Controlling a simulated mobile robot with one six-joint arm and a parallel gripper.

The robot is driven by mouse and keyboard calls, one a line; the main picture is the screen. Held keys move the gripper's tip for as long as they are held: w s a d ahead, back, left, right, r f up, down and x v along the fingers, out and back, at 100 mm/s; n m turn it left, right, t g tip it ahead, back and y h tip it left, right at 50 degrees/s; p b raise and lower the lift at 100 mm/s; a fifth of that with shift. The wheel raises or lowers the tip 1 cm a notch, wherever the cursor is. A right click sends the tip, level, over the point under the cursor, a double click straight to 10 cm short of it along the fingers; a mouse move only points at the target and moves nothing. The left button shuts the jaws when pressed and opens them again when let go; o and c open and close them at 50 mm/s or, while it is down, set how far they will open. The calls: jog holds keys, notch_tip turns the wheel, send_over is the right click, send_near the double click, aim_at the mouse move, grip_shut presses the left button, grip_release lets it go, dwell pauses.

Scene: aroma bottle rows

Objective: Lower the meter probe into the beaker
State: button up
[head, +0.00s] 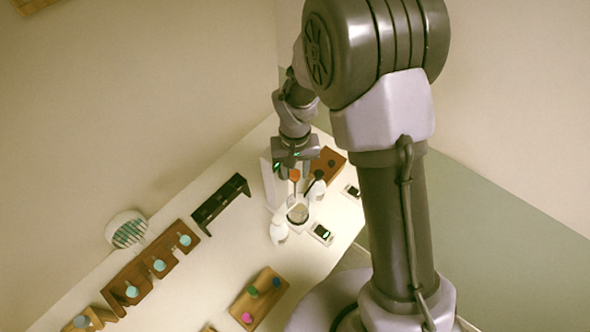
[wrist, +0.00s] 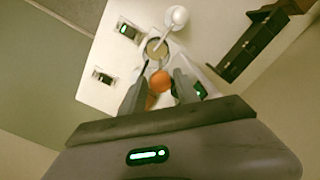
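The meter probe has a round orange top (wrist: 160,81) that sits between my gripper's two fingers in the wrist view. In the head view its orange top (head: 295,174) shows just under my gripper (head: 294,168), with a thin stem pointing down. My gripper looks shut on it. The beaker (head: 298,214) is a small clear glass on the table below the probe. In the wrist view the beaker (wrist: 157,48) shows as a round rim just beyond the fingertips. The stem's lower end is too small to place exactly against the rim.
Small meters (head: 321,234) lie to the right. A white upright panel (head: 268,182) and a black rack (head: 221,204) stand left. A wooden rack (head: 259,298) is nearer.

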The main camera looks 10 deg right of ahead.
jog(key=shift+c, duration=0.5)
grip_shut()
dwell(0.8)
